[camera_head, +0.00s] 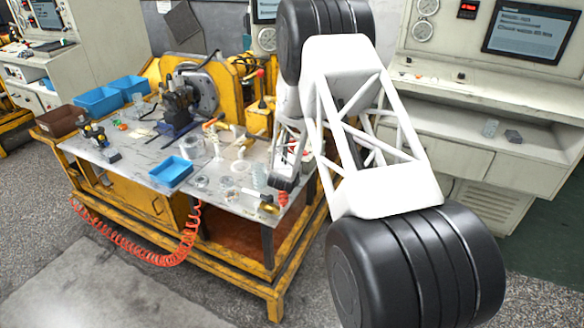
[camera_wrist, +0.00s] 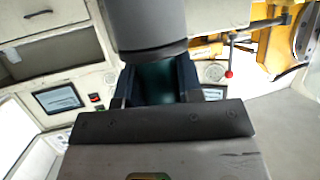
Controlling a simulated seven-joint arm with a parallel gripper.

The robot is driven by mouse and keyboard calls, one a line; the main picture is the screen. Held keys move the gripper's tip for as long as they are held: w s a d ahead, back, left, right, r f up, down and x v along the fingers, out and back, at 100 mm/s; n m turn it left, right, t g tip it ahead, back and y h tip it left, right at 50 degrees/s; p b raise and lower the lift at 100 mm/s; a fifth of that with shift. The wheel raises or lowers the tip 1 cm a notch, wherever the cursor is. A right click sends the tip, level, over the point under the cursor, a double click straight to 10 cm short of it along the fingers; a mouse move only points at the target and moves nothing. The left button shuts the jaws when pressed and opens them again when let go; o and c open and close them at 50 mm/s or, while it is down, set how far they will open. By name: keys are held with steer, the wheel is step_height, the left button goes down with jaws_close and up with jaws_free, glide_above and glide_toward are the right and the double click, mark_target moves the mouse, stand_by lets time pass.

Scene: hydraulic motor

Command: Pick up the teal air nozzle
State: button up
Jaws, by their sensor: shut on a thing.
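The teal air nozzle (camera_wrist: 154,85) shows as a dark teal shape between the fingers in the wrist view. My gripper (camera_wrist: 155,90) is shut on it. Much of the nozzle is hidden by the fingers and the dark gripper parts. In the head view, the end of my arm with my gripper (camera_head: 282,182) hangs at the right end of the workbench (camera_head: 230,212). I cannot make out the nozzle there, and I cannot tell how high it is above the bench top.
A blue tray (camera_head: 171,171), clear glassware (camera_head: 202,182) and an orange-tipped tool (camera_head: 268,207) are on the bench near my gripper. A yellow machine (camera_head: 222,88) stands behind. A control console (camera_head: 470,110) is at right.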

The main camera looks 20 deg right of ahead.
steer(key=shift+r, duration=4.95)
steer(key=a+r+n+t+y, duration=0.1)
steer(key=a+r+n+y, duration=0.1)
steer(key=a, duration=1.1)
steer(key=s+a+r+n+t+y, duration=0.1)
steer(key=a+n+y, duration=0.3)
steer(key=a, duration=0.9)
steer(key=shift+r+y, duration=0.3)
steer(key=shift+r, duration=0.2)
steer(key=shift+s+f, duration=0.1)
steer(key=shift+f, duration=2.4)
steer(key=shift+r, duration=0.1)
step_height(320, 180, up, 7)
